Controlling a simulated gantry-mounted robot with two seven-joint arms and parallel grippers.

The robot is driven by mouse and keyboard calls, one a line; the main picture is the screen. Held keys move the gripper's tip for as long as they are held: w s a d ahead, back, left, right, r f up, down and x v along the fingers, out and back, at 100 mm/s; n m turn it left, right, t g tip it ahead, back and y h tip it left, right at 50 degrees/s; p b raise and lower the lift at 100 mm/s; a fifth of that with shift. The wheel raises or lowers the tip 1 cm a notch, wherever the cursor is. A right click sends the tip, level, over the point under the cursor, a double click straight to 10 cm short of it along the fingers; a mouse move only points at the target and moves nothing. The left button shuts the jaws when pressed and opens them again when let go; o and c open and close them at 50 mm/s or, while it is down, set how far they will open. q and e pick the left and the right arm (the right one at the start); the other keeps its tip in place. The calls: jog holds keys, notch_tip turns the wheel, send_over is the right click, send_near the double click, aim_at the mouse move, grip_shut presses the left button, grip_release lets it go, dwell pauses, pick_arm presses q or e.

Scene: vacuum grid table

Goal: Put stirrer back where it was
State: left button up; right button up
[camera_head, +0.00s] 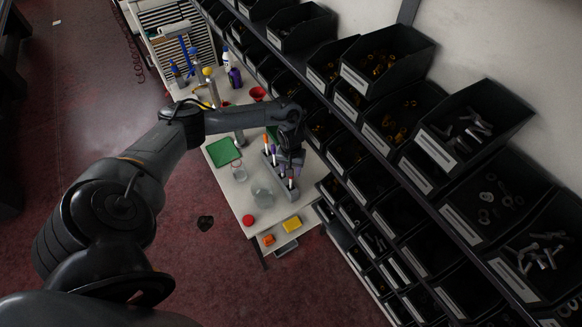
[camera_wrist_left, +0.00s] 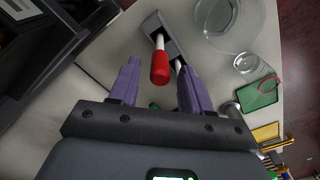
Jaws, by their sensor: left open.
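A grey holder (camera_head: 285,190) stands near the right side of the white table, with thin upright pieces in it, one orange-topped (camera_head: 266,141). In the left wrist view the holder (camera_wrist_left: 152,23) carries a white-shafted piece with a red end (camera_wrist_left: 160,68), which looks like the stirrer, though I cannot be sure. A red end also shows in the head view (camera_head: 290,184). My left gripper (camera_wrist_left: 156,72) is open, its purple fingers on either side of the red end, with gaps visible. Another white shaft is partly hidden by one finger. My right gripper is not in view.
A glass beaker (camera_head: 263,194) and a smaller glass jar (camera_head: 239,173) stand beside the holder.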

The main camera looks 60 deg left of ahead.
pick_arm(q)
jog(key=shift+r+p, duration=1.2)
jog(key=shift+r, duration=0.15)
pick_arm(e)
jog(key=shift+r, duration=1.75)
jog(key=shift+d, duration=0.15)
